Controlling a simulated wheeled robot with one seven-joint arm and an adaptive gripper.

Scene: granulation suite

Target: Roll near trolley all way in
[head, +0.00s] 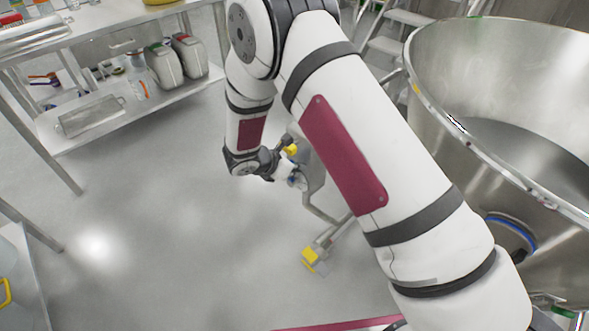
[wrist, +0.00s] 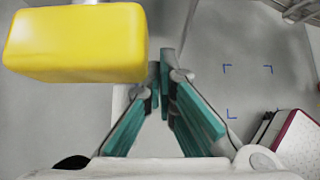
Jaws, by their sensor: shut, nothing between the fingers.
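A large round steel vessel (head: 480,110) fills the right of the head view. A low metal frame with a yellow end (head: 312,257) shows beside it, partly behind my arm. I cannot tell whether the two are joined or which is the near trolley. My gripper (head: 288,172) is at the middle of the head view, beside a small yellow part (head: 290,149). In the wrist view my gripper (wrist: 163,80) has its teal fingers drawn together with nothing between them. A yellow block (wrist: 75,42) is close to the camera at upper left. Contact with it cannot be told.
Blue corner marks (wrist: 247,70) lie on the grey floor right of the fingers. A steel bench (head: 125,15) with a loaded lower shelf (head: 90,130) stands at upper left. White steps (head: 390,45) stand behind the vessel. The floor at left centre is clear.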

